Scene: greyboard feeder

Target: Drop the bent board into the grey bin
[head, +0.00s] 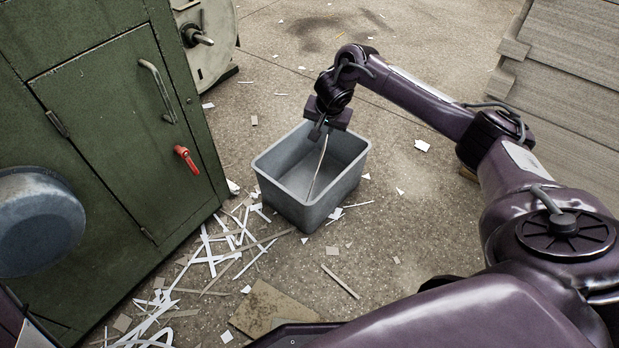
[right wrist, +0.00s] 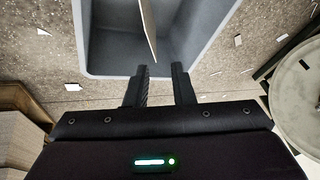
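The grey bin (head: 283,188) stands on the floor beside the green cabinet. The bent board (head: 319,165) shows nearly edge-on as a thin curved strip, its lower part inside the bin and its upper end near my right gripper (head: 320,133). My right gripper is over the bin's far rim. In the right wrist view its two fingers (right wrist: 162,72) are apart. The board (right wrist: 148,25) shows there just beyond the fingertips, over the grey bin (right wrist: 95,45). I cannot tell whether the board rests on the bin's floor. My left gripper is not in view.
The green cabinet (head: 115,130) with a red handle (head: 187,160) stands left of the bin. Paper strips and offcuts (head: 215,255) litter the floor in front. A flat brown board (head: 265,308) lies nearer. Stacked grey boards (head: 575,75) stand at the right.

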